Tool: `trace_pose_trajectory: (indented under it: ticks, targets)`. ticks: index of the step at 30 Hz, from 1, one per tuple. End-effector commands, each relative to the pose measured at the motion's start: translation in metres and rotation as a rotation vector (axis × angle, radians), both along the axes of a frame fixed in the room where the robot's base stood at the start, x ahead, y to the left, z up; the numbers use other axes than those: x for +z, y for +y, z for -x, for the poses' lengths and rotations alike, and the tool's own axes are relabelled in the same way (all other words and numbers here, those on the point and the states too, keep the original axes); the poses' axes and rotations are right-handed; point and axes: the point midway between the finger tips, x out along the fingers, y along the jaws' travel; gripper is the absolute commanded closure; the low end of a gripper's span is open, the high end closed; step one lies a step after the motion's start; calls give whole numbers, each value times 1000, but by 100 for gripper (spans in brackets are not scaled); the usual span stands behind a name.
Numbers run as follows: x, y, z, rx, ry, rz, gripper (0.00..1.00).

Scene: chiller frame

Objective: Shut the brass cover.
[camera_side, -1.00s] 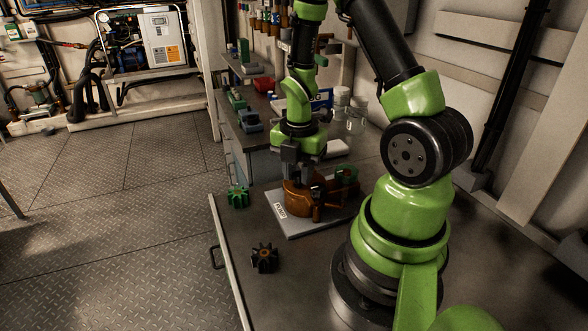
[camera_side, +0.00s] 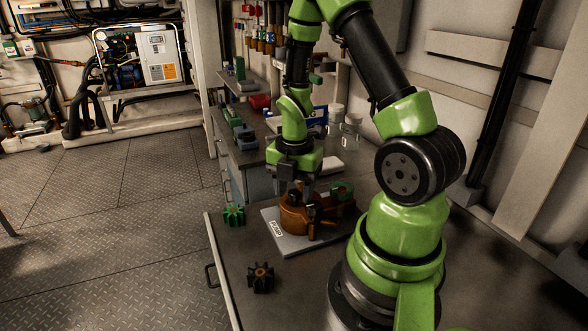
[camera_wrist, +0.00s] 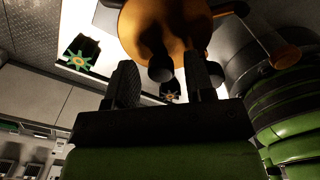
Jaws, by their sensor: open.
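A brass pump assembly (camera_side: 294,218) stands on a pale base plate (camera_side: 282,241) with a label reading PUMP. Its brass round part (camera_wrist: 190,28), dark knob-like parts and a brass handle (camera_wrist: 284,52) show at the top of the wrist view. I cannot tell exactly where the cover ends and the housing begins. A green part (camera_side: 341,189) sits at the assembly's right side. My gripper (camera_side: 298,187) points down just above the brass part. In the wrist view my gripper (camera_wrist: 165,85) has its two dark fingers apart, with dark knobs between or behind them; contact is unclear.
A green toothed wheel (camera_side: 234,215) lies left of the plate, and a dark toothed wheel (camera_side: 261,277) lies nearer the front on the bench (camera_side: 300,290). Clear jars (camera_side: 350,133) and a side bench with small items stand behind. The front bench area is otherwise clear.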

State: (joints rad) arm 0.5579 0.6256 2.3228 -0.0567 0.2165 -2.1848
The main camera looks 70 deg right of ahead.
Motion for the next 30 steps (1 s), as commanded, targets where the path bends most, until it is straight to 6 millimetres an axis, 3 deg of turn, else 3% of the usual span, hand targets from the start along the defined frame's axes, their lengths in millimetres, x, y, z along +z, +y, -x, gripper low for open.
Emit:
trace_pose_trajectory:
  ticks: [5, 16, 30]
  targets:
    - [-1, 2, -7, -116, 8, -6, 48]
    - [-1, -11, -47, -655, 2, -5, 48]
    - [-1, -63, -81, -1504, 0, -7, 48]
